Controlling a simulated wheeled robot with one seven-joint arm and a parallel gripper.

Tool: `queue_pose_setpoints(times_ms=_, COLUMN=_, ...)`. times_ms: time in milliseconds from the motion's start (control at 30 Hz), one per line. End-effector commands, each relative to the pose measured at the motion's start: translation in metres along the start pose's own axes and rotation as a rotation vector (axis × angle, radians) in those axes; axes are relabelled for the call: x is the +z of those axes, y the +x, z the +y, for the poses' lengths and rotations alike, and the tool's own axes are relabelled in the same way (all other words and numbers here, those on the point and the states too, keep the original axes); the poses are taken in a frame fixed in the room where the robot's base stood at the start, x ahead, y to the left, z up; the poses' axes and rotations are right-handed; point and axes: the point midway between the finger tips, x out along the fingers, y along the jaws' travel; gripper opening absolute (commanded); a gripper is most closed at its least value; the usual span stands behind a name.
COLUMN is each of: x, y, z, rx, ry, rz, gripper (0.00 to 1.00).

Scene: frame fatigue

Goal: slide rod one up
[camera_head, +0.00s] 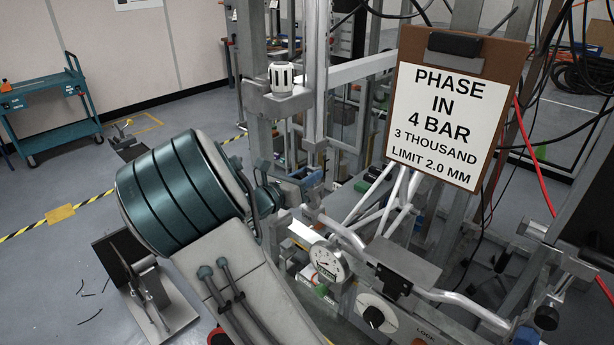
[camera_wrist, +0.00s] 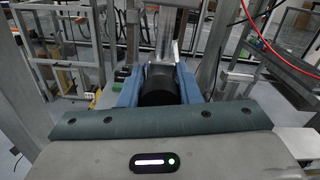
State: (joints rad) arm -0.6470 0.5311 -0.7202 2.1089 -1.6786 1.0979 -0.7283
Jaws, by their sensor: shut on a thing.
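My gripper (camera_head: 300,182) has blue fingers and reaches into the metal frame in the middle of the head view. In the wrist view, my gripper (camera_wrist: 158,84) has a finger on each side of a black cylindrical grip (camera_wrist: 158,84) and is shut on it. A light metal upright (camera_wrist: 166,35) rises just behind the grip in the wrist view. In the head view the grip is hidden by my arm and fingers. No label for rod one shows, so I cannot tell which rod it is.
A clipboard sign (camera_head: 446,105) reads "PHASE IN 4 BAR, 3 THOUSAND, LIMIT 2.0 MM". A dial gauge (camera_head: 328,262) sits below my gripper. A white ribbed knob (camera_head: 282,76) stands on a bracket above. Bent silver handlebars (camera_head: 465,298) and cables crowd the right. A teal cart (camera_head: 52,108) stands far left.

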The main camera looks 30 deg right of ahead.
Motion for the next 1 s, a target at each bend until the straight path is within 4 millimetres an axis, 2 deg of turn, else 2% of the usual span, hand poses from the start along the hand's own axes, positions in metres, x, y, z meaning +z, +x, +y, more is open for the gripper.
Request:
queue_pose_setpoints(times_ms=33, x=0.013, y=0.000, z=-0.002, rx=0.000, ry=0.003, rz=-0.004, gripper=0.00)
queue_pose_setpoints(times_ms=100, x=0.018, y=0.000, z=-0.003, rx=0.000, ry=0.004, rz=-0.004, gripper=0.00)
queue_pose_setpoints(times_ms=433, x=0.019, y=0.000, z=-0.003, rx=0.000, ry=0.004, rz=-0.006, gripper=0.00)
queue_pose_setpoints(times_ms=467, x=0.018, y=0.000, z=-0.003, rx=0.000, ry=0.004, rz=-0.006, gripper=0.33)
queue_pose_setpoints(times_ms=533, x=0.018, y=0.000, z=-0.003, rx=0.000, ry=0.004, rz=-0.006, gripper=0.52)
queue_pose_setpoints(times_ms=867, x=0.017, y=-0.002, z=-0.003, rx=0.001, ry=0.003, rz=-0.003, gripper=0.52)
queue_pose_setpoints(times_ms=1000, x=0.016, y=-0.017, z=-0.002, rx=0.004, ry=0.004, rz=-0.002, gripper=0.52)
